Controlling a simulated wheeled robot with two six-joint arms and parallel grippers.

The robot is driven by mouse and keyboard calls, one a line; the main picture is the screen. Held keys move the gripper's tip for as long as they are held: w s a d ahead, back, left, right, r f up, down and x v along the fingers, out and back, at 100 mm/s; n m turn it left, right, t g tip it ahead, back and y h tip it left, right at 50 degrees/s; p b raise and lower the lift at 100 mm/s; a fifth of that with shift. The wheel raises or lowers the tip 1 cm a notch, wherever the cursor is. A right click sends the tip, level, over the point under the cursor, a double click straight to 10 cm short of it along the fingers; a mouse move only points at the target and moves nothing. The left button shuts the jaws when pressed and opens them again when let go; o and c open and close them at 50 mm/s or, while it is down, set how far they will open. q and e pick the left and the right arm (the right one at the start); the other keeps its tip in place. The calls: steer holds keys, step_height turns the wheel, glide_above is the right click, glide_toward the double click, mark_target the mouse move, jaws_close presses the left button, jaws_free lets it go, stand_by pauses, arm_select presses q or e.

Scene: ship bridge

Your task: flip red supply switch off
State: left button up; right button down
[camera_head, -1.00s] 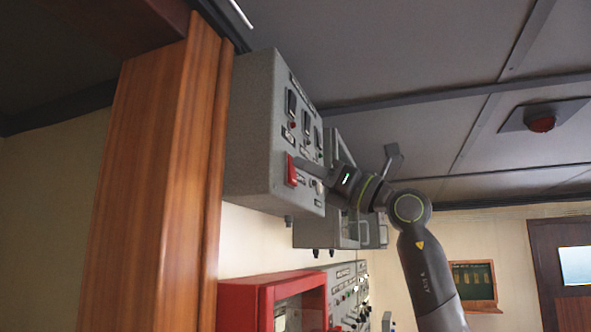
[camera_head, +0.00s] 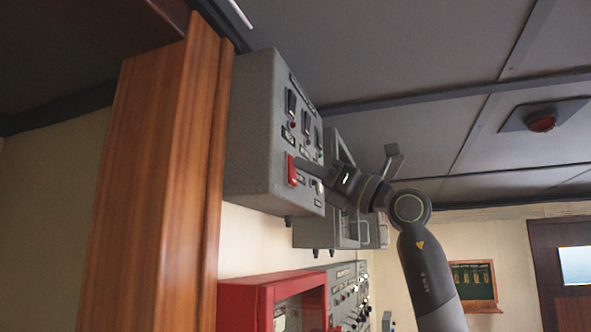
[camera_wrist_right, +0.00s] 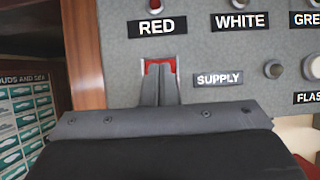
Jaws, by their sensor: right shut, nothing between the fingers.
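The red supply switch (camera_head: 291,170) is a red rocker on the front of a grey wall box (camera_head: 250,130). In the right wrist view the red switch (camera_wrist_right: 160,66) sits in a pale frame left of the SUPPLY label (camera_wrist_right: 219,79) and below the RED label. My right gripper (camera_head: 299,162) is shut and empty, its fingertips at the switch. In the right wrist view the closed fingers (camera_wrist_right: 160,85) cover the lower part of the switch, and contact cannot be told for certain. My left gripper is not in view.
A wooden post (camera_head: 165,170) stands close left of the box. Below are a red cabinet (camera_head: 262,298) and a panel of switches (camera_head: 350,295). The WHITE label (camera_wrist_right: 240,21) and several knobs lie right of the switch. The ceiling is above.

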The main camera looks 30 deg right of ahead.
stand_by(0.4)
steer(key=r+b+v, duration=0.1)
steer(key=b+v, duration=0.2)
steer(key=v, duration=0.4)
steer(key=shift+s+d, duration=0.25)
stand_by(0.3)
steer(key=shift+r, duration=0.1)
stand_by(0.3)
